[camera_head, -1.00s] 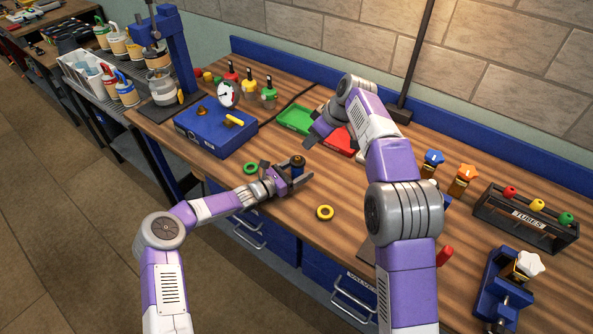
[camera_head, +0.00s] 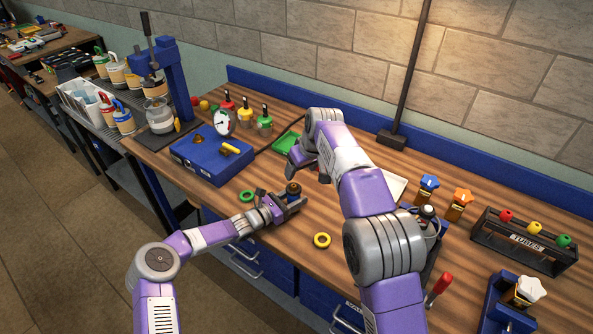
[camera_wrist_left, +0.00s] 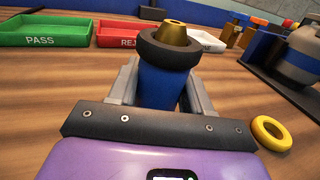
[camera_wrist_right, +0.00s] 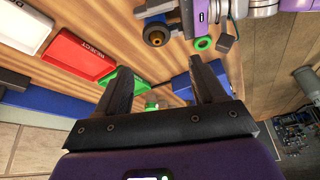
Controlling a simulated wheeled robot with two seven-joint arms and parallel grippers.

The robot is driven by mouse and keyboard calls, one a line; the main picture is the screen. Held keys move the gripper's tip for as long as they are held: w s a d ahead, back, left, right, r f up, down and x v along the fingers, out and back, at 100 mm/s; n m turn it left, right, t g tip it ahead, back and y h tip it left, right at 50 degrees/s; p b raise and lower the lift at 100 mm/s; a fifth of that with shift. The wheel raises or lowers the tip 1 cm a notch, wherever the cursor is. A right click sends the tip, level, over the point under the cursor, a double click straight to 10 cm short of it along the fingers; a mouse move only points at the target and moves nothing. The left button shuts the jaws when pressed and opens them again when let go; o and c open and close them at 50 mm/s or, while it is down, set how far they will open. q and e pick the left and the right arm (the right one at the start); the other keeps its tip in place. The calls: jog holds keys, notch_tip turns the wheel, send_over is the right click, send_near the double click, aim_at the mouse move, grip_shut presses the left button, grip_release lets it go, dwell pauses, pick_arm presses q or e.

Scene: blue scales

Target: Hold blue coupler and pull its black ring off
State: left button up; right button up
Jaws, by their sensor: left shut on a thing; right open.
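The blue coupler (camera_wrist_left: 162,88) stands upright in my left gripper (camera_wrist_left: 160,92), which is shut on its body. The black ring (camera_wrist_left: 150,52) sits around the coupler's upper part, and a brass tip (camera_wrist_left: 174,32) sticks up through it. In the head view, the coupler's top (camera_head: 293,187) shows between the fingers of my left gripper (camera_head: 290,204), low over the table. My right gripper (camera_head: 307,167) is open and empty, behind and above the coupler. In the right wrist view, its open fingers (camera_wrist_right: 163,85) are apart from the black ring (camera_wrist_right: 156,36).
A yellow ring (camera_head: 322,240) and a green ring (camera_head: 247,196) lie on the table near the coupler. A green PASS tray (camera_wrist_left: 40,40), a red reject tray (camera_wrist_left: 118,41) and a white tray (camera_wrist_left: 196,46) stand behind. A blue case (camera_head: 205,160) is at the left.

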aim_at(292, 186)
jog(key=w+f+m, duration=0.1)
jog(key=f, duration=0.2)
jog(key=w+a+f+m+h, duration=0.1)
jog(key=f, duration=0.3)
jog(key=w+a+f+m, duration=0.1)
jog(key=w+f, duration=0.1)
jog(key=f, duration=0.1)
jog(key=shift+a+f+t, duration=0.25)
jog(key=shift+f+t, duration=0.05)
jog(key=shift+f, duration=0.05)
jog(key=c, duration=0.8)
pick_arm(q)
jog(key=shift+d, duration=0.1)
pick_arm(e)
jog(key=shift+s+a+r, duration=0.1)
jog(key=shift+a+r, duration=0.05)
jog(key=shift+r, duration=0.4)
jog(key=shift+a+r, duration=0.1)
jog(key=shift+r, duration=0.45)
jog(key=shift+c, duration=0.2)
jog(key=shift+d+r, duration=0.15)
jog(key=shift+r, duration=0.6)
jog(key=shift+d+r, duration=0.1)
jog(key=shift+r, duration=0.6)
pick_arm(q)
jog(key=o, duration=1.3)
